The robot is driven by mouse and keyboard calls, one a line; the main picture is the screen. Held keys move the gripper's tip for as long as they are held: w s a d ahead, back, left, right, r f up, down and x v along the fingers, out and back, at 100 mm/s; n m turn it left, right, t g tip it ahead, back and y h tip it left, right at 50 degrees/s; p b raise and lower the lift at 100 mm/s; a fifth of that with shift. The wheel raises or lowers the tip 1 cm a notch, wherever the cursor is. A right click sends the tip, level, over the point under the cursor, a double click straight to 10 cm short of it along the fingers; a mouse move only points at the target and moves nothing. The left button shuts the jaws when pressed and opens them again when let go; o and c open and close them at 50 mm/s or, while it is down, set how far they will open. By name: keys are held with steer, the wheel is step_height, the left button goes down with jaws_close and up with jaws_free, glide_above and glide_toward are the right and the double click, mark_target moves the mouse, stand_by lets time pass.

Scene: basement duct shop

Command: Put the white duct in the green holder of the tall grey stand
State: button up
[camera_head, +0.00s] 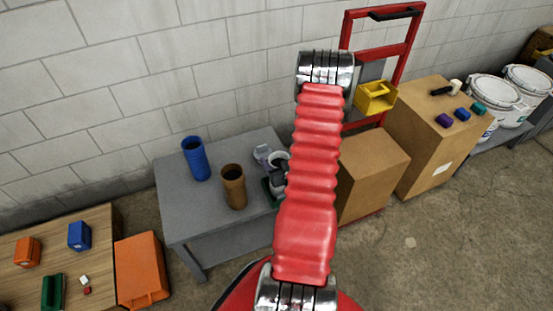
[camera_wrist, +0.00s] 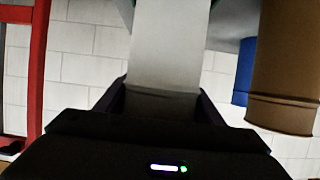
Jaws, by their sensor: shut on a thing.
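The white duct (camera_head: 279,156) is at the right end of the grey table, partly hidden by my arm. It also shows in the wrist view (camera_wrist: 168,45), running up from between the jaws. My gripper (camera_head: 279,177) is shut on it; the fingertips are mostly hidden in the head view. A dark green thing (camera_head: 268,188) shows low beside the gripper; I cannot tell whether it is the green holder. I cannot make out a tall grey stand; my arm hides part of the scene.
A blue duct (camera_head: 196,160) and a brown duct (camera_head: 233,187) stand upright on the grey table (camera_head: 183,222). Cardboard boxes (camera_head: 372,172) and a red hand truck (camera_head: 383,17) with a yellow bin (camera_head: 375,97) are right. A wooden table (camera_head: 92,225) is left.

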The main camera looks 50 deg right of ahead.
steer(key=o, duration=1.7)
steer(key=shift+c, duration=0.2)
steer(key=shift+s+r, duration=0.1)
steer(key=v, duration=1.1)
steer(key=shift+s+a+r, duration=0.15)
steer(key=shift+s, duration=0.2)
